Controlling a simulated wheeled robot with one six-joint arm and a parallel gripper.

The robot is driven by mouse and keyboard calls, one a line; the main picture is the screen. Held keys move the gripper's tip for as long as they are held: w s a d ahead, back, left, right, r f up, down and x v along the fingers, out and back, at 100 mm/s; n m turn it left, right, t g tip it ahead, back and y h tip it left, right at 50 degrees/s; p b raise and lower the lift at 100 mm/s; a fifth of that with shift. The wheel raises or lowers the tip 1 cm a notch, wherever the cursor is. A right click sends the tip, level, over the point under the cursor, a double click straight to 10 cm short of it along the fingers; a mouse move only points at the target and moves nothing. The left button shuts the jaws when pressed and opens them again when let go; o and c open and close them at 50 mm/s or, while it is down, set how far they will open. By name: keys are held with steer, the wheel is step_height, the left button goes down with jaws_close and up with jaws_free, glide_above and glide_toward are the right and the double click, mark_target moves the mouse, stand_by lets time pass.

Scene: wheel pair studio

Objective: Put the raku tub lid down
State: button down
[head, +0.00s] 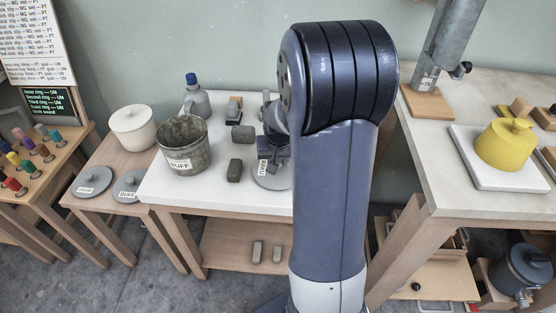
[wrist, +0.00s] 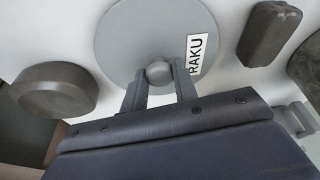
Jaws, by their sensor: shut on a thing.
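The raku tub lid is a flat grey disc with a round knob and a white RAKU label. It shows in the wrist view (wrist: 125,40) and, partly behind my arm, in the head view (head: 270,182). My gripper (wrist: 158,76) is shut on the lid's knob, one finger on each side. In the head view my gripper (head: 270,153) is over the right part of the white-topped table (head: 220,198). The lid is level and close to the white top. I cannot tell whether it touches it.
Dark blocks (head: 235,170) (head: 243,133) lie left of the lid. A grey BUFF bucket (head: 184,150) and a blue-capped bottle (head: 197,100) stand further left. Two lids (head: 93,181) (head: 128,187) and a white pot (head: 133,130) occupy the lower table. The white table's front strip is clear.

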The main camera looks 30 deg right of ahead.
mark_target(279, 178)
steer(key=c, duration=1.1)
jaws_free()
steer(key=shift+f, duration=0.1)
steer(key=p+v, duration=0.2)
steer(key=v, duration=1)
steer(key=shift+w, duration=0.1)
